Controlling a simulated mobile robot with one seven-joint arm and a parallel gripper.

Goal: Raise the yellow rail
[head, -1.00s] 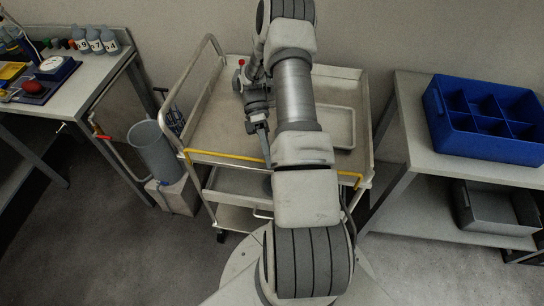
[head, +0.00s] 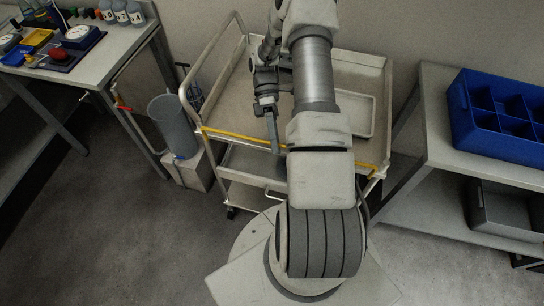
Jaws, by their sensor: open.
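The yellow rail (head: 237,138) runs along the front edge of the metal cart (head: 222,108), low at the level of its upper tray. My arm covers part of the rail's right half; its right end shows again near the cart's right front corner. My gripper (head: 275,147) points down at the rail, right of the middle of its visible left stretch. The fingers are open and overlap the rail in the picture. I cannot tell whether they touch it or straddle it.
A pale tray (head: 352,112) lies on the cart's upper shelf. Left are a grey bin (head: 172,128) and a bench (head: 110,62) with bottles and instruments. Right, a table (head: 440,130) holds a blue divided crate (head: 500,108). Floor in front of the cart's left side is clear.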

